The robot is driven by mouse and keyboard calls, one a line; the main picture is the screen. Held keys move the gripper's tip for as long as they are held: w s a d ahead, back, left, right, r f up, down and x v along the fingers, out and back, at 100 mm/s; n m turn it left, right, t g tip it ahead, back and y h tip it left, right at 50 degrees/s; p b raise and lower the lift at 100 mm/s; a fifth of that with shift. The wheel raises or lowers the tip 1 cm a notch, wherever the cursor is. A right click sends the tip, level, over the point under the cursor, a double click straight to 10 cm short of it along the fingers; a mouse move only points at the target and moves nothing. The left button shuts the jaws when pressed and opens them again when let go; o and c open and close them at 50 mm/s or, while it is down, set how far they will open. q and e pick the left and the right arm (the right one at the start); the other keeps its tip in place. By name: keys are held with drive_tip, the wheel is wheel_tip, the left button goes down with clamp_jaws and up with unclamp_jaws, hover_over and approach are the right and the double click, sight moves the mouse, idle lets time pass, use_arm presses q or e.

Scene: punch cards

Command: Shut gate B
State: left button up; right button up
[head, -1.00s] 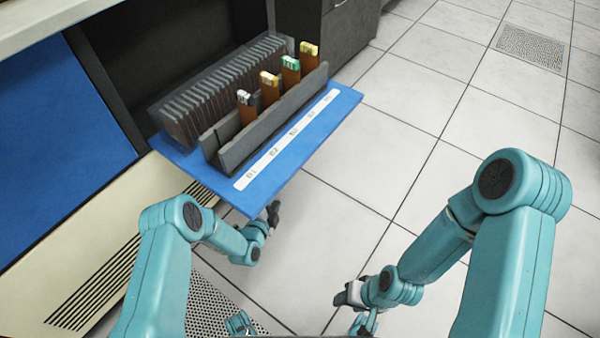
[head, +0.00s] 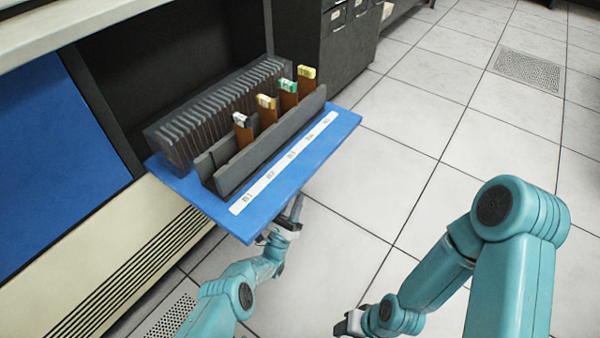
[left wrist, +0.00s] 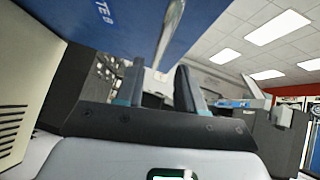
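Gate B is the blue panel (head: 225,215), standing out level from the cabinet in the head view. In the left wrist view its blue face (left wrist: 100,25) shows the letters "TE B" and a silver bar-like handle (left wrist: 170,35).
On the panel stand a grey slotted rack (head: 210,125), a grey card holder (head: 235,170) with several orange-brown cards (head: 268,112), and a white label strip (head: 285,165). A dark cabinet (head: 340,60) stands behind at right. The tiled floor (head: 400,130) to the right is clear.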

use_arm(q)
drive_tip(key=b+x, duration=0.1)
drive_tip(key=x, duration=0.6)
drive_tip(key=shift+w+r, duration=0.2)
drive_tip(key=shift+d, duration=0.1)
clamp_jaws()
